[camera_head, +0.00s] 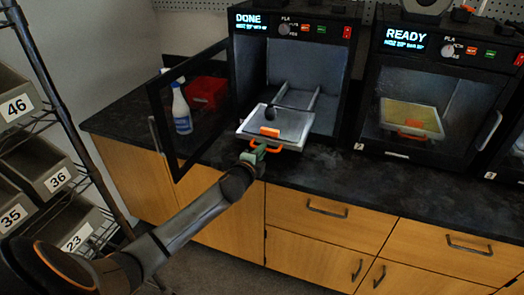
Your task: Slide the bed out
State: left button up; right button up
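The print bed (292,119) is a pale-rimmed grey plate that sticks out of the left printer (293,28), whose screen reads DONE. An orange handle (272,149) is on the bed's front edge. A small dark object (270,113) and an orange piece (269,131) are on the bed. Rails (297,97) show behind it in the chamber. The printer's door (187,108) stands open to the left. My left gripper (256,150) is at the handle's left part; its fingers are too small to tell if they are closed on it. My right gripper is not in view.
A spray bottle (181,110) and a red bin (207,92) stand behind the open door's glass on the dark counter (330,166). A second printer (447,60) reading READY is shut at right. Numbered bins (40,165) on a wire rack are at left.

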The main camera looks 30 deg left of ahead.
pick_arm(q)
jog(key=shift+o, duration=1.4)
jog(key=shift+s+f, duration=0.1)
jog(key=shift+s, duration=0.2)
jog(key=shift+o, duration=0.6)
jog(key=shift+w, duration=0.1)
jog(key=v, duration=1.2)
jog(key=shift+s+p, duration=0.25)
jog(key=shift+p, duration=0.15)
jog(key=s+d+f+n+g+h+p, duration=0.4)
jog(key=s+d+f+n+g+h, duration=0.2)
jog(key=s+d+f+n, duration=0.7)
jog(key=s+d+f, duration=0.5)
jog(key=s+d, duration=0.1)
jog(key=s, duration=0.1)
jog(key=shift+s, duration=0.2)
